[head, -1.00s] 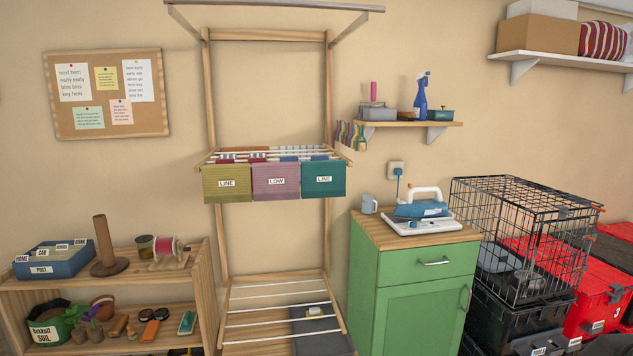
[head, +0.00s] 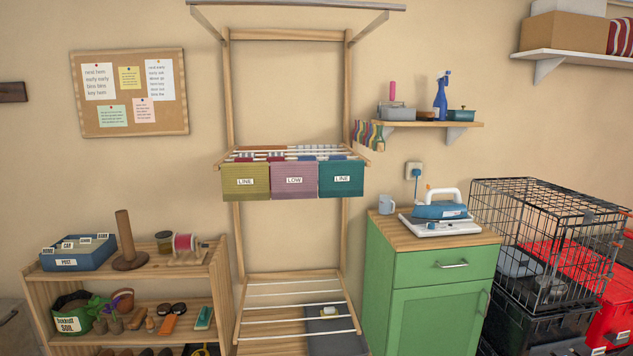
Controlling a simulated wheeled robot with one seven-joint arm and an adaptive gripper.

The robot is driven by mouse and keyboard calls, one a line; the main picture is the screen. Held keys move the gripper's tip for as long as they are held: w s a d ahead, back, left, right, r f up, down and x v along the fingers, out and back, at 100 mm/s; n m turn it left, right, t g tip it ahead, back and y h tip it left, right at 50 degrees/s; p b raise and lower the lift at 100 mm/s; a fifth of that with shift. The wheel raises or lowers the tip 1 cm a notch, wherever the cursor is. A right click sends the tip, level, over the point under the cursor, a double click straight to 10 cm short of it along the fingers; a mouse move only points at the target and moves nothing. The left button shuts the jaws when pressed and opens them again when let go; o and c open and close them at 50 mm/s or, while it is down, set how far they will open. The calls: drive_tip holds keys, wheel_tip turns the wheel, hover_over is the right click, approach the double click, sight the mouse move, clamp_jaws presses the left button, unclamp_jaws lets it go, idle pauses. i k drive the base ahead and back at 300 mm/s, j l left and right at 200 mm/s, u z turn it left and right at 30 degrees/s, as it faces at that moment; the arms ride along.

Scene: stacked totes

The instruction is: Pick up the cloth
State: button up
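Three cloths hang over the upper bars of a wooden drying rack (head: 349,230) in the head view. The left one is a yellow-green cloth (head: 246,194) labelled LINE. The middle one is a pink cloth (head: 294,191), labelled LOW. The right one is a teal cloth (head: 342,189), labelled LINE. A dark grey flat piece (head: 338,344), possibly fabric, lies low at the rack's right, with a small pale item (head: 328,311) near it. My gripper is not in view.
A green cabinet (head: 433,318) with an iron (head: 442,208) and a mug (head: 387,204) stands right of the rack. A wire crate (head: 540,240) is farther right. A low wooden shelf (head: 225,290) stands left. A wall shelf (head: 465,125) is above the cabinet.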

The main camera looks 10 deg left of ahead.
sight(240, 181)
drive_tip(key=u, duration=0.45)
drive_tip(key=i+u, duration=0.35)
drive_tip(key=i+l+u, duration=0.2)
drive_tip(key=i+u, duration=0.15)
drive_tip(key=i, duration=0.1)
